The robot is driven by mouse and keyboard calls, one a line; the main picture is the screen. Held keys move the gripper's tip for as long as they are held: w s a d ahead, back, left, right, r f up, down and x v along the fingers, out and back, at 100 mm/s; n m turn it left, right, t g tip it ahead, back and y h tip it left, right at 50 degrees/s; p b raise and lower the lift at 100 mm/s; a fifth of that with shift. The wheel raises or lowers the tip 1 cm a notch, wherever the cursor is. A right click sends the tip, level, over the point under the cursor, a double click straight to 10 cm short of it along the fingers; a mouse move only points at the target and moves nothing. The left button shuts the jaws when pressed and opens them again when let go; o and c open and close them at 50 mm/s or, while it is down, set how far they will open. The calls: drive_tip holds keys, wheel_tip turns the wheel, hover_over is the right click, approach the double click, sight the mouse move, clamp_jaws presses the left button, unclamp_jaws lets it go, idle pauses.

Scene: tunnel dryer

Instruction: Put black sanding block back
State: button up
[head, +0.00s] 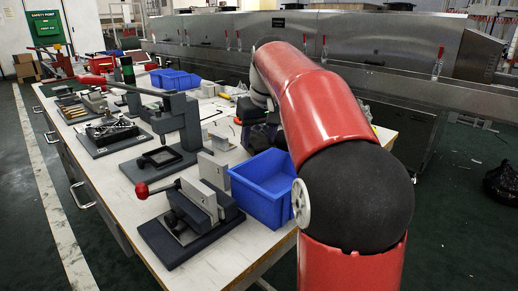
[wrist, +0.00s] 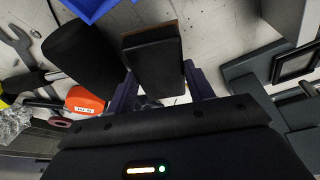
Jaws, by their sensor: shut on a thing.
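The black sanding block (wrist: 153,60) is in the wrist view, a dark block with a brown strip along its far edge. My gripper (wrist: 160,80) is shut on it, one dark purple finger at each side. The block's underside is hidden, and I cannot tell whether it touches the table. In the head view my red arm reaches over the table, and my gripper (head: 262,137) shows only in part beyond the blue bin; the block cannot be made out there.
A blue bin (head: 262,188) stands near the gripper. Grey fixtures (head: 167,135) fill the table's left side.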

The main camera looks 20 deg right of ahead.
drive_tip(key=shift+f, duration=1.25)
drive_tip(key=shift+f+b, duration=0.2)
drive_tip(key=shift+b, duration=0.1)
drive_tip(key=o, duration=0.7)
drive_tip(key=shift+c, duration=0.2)
drive_tip(key=shift+r, duration=0.1)
drive_tip(key=p+v, duration=0.3)
drive_tip(key=v, duration=0.9)
